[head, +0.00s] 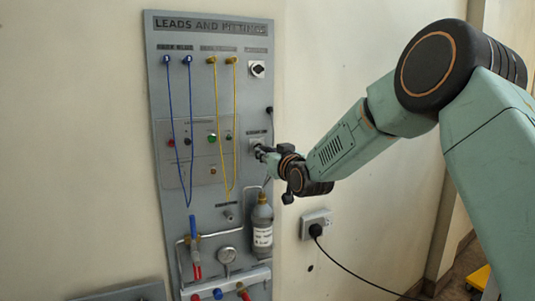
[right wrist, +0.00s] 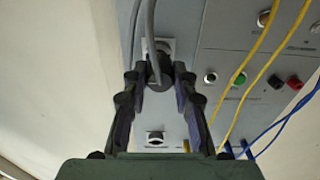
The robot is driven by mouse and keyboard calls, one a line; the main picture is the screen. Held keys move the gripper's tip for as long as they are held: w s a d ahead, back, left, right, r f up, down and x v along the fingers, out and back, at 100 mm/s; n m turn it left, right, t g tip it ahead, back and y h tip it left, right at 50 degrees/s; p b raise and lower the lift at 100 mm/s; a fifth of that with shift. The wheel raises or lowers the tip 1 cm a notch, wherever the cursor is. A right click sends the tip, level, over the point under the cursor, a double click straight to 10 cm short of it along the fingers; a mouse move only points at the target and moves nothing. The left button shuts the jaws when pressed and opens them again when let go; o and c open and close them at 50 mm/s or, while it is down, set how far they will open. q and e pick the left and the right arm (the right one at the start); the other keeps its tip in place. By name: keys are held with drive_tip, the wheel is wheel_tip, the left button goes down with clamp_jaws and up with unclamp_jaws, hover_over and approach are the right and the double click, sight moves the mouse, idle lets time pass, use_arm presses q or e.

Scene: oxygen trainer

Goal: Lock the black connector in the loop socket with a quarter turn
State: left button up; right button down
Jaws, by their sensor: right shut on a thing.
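My right gripper (head: 262,153) reaches the right edge of the panel from the right in the head view. In the right wrist view, the gripper (right wrist: 160,77) is shut on the black connector (right wrist: 160,66), one finger on each side. The connector sits against the pale square plate of the loop socket (right wrist: 150,45). The plate also shows in the head view (head: 256,138), just above the fingertips. A grey cable passes over the connector in the wrist view. How far the connector is turned, I cannot tell. My left gripper is not in view.
The grey panel (head: 180,100) carries blue leads (head: 168,110) and yellow leads (head: 217,110) left of the gripper. A grey bottle (head: 262,222) hangs just below it. A wall outlet (head: 317,222) with a black plug is lower right. Bare wall lies above my arm.

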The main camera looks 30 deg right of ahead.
drive_tip(key=shift+w+d+f, duration=0.15)
drive_tip(key=shift+w, duration=0.05)
drive_tip(key=shift+s+a+r, duration=0.2)
drive_tip(key=shift+s+r, duration=0.2)
drive_tip(key=shift+r, duration=0.1)
drive_tip(key=shift+w+d+f, duration=0.1)
drive_tip(key=shift+w+f, duration=0.1)
drive_tip(key=shift+w, duration=0.15)
drive_tip(key=shift+s, duration=0.1)
drive_tip(key=shift+s+r, duration=0.15)
drive_tip(key=shift+s, duration=0.1)
drive_tip(key=shift+w, duration=0.1)
